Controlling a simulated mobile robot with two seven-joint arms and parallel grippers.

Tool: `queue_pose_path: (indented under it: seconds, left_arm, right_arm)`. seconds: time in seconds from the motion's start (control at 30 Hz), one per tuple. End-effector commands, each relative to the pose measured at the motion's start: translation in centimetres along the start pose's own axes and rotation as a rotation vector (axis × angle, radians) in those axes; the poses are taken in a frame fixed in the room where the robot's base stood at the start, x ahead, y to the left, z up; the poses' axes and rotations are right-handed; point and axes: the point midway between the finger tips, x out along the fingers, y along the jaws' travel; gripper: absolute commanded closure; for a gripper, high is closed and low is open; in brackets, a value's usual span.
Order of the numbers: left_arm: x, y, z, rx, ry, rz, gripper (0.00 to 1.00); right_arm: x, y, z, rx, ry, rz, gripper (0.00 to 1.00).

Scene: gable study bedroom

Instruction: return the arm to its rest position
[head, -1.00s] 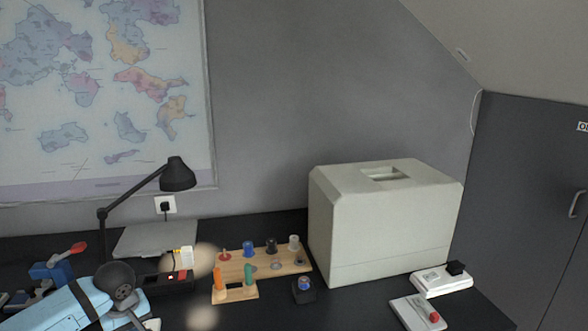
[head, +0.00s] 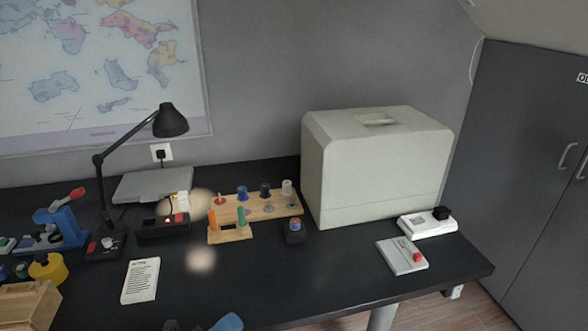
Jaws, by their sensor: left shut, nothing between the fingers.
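Only a small part of my left arm and gripper (head: 186,326) shows, at the bottom edge of the head view, low in front of the desk's front edge. The gripper is shut with nothing held; most of it is cut off by the frame. My right gripper is not in view. The black desk (head: 330,268) lies beyond the left arm, and the arm is apart from the things standing on it.
A printed card (head: 141,281), a wooden box (head: 28,305) and a yellow object (head: 47,268) are near the front left. The front middle is clear.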

Motion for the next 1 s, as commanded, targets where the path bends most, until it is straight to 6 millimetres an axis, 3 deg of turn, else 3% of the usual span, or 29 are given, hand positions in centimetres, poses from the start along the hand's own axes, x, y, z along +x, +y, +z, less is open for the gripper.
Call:
queue_pose_path:
  seconds: [0.03, 0.1, 0.2, 0.37, 0.5, 0.57, 0.87, 1.0]
  left_arm:
    - [-1.7, 1.2, 0.2, -0.228, -0.132, 0.042, 1.0]
    - [-4.1, 3.1, 0.6, -0.525, -0.301, 0.093, 1.0]
    - [-7.6, 5.8, 0.2, -0.881, -0.504, 0.153, 1.0]
    - [-12.8, 9.4, -2.0, -1.341, -0.776, 0.229, 1.0]
    - [-16.9, 11.5, -5.1, -1.678, -0.984, 0.283, 1.0]
    - [-16.3, 9.4, -4.7, -1.676, -0.979, 0.28, 1.0]
    - [-15.6, 4.1, -4.1, -1.652, -0.978, 0.283, 1.0]
    - [-15.1, 0.3, -3.8, -1.641, -0.98, 0.284, 1.0]
  right_arm:
    - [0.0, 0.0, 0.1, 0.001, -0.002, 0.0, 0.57]
    - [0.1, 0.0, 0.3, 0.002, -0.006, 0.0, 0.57]
    - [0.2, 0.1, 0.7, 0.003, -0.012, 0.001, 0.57]
    - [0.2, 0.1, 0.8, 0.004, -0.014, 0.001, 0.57]
    - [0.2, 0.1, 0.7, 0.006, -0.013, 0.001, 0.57]
    - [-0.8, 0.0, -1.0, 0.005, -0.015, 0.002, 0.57]
    - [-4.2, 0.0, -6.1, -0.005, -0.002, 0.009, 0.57]
    - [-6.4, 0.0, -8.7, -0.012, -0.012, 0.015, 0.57]
